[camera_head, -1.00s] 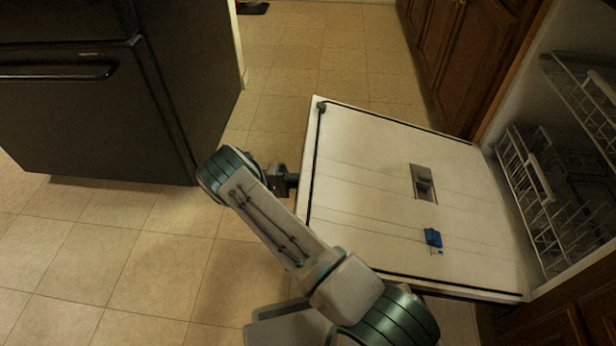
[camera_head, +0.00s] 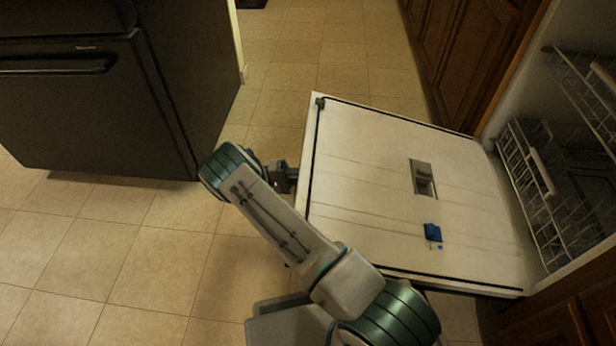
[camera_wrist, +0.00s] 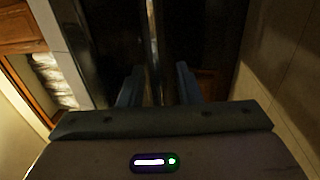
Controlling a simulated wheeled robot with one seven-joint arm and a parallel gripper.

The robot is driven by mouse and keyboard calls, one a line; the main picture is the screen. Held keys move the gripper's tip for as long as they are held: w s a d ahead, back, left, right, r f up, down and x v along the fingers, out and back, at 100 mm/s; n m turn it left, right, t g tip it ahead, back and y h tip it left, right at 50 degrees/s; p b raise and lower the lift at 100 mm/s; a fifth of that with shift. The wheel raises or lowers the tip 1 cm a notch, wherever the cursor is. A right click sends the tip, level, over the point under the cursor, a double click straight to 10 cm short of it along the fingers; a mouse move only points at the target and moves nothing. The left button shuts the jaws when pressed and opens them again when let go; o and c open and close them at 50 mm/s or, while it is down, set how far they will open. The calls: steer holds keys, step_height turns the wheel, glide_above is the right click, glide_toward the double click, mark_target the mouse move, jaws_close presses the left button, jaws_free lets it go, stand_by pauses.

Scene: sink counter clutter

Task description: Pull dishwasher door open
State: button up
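The dishwasher door (camera_head: 370,165) is swung far down, its white inner face turned up and close to level in the head view. My gripper (camera_head: 292,178) is at the door's outer left edge, partly hidden by my arm and the door. In the wrist view, my two fingers (camera_wrist: 158,80) stand apart in front of a dark, glossy surface, likely the door's front. A bright strip runs up the middle beyond them. I cannot make out the handle or whether the fingers touch it.
The dishwasher's opening at the right shows wire racks (camera_head: 545,190). The blue detergent piece (camera_head: 432,232) is on the door's inner face. A black fridge (camera_head: 95,90) stands at left. Wooden cabinets (camera_head: 465,50) are behind the door. Tiled floor (camera_head: 150,260) is clear between fridge and door.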

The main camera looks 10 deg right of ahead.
steer(key=v, duration=0.7)
steer(key=shift+p, duration=0.4)
steer(key=shift+w+a, duration=0.1)
steer(key=shift+a, duration=0.05)
